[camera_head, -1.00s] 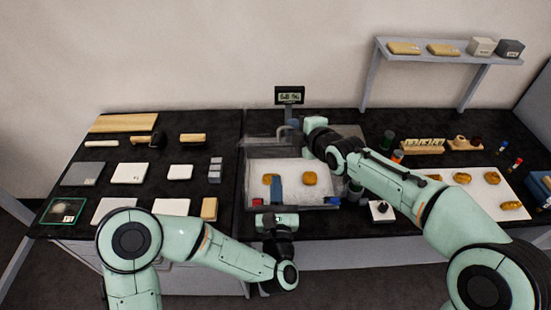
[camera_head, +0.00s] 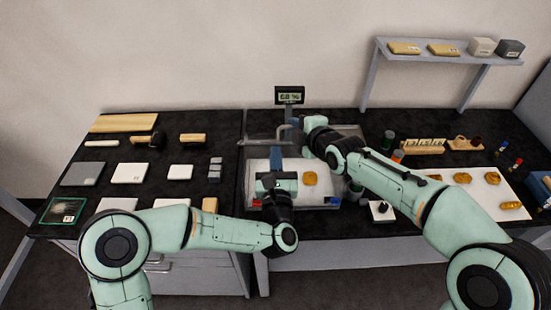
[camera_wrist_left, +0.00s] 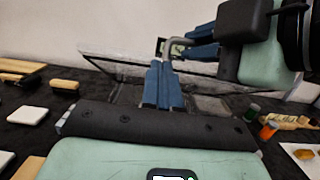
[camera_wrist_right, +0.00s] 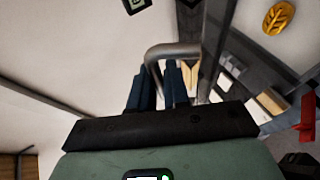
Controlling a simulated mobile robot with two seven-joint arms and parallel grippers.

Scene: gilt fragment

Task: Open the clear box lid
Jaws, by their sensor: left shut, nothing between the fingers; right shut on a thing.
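The clear box (camera_head: 334,204) stands in the middle of the bench, with a white floor and a golden fragment (camera_head: 309,178) visible inside. Its clear lid (camera_wrist_left: 110,63) stands tilted up at the back, framed by dark edges. The lid's grey bent handle (camera_wrist_right: 172,50) is between the blue fingers of my right gripper (camera_wrist_right: 158,88), which is shut on it; this handle also shows in the head view (camera_head: 281,130). My left gripper (camera_head: 276,160) is shut and empty over the box, in front of the lid. Its blue fingers (camera_wrist_left: 163,85) point toward the lid; contact is unclear.
A small display (camera_head: 290,96) stands behind the box. The left bench holds several pale slabs and brushes. To the right are small bottles, a wooden rack (camera_head: 423,146) and a white board (camera_head: 482,186) with golden fragments. A shelf (camera_head: 450,55) is above.

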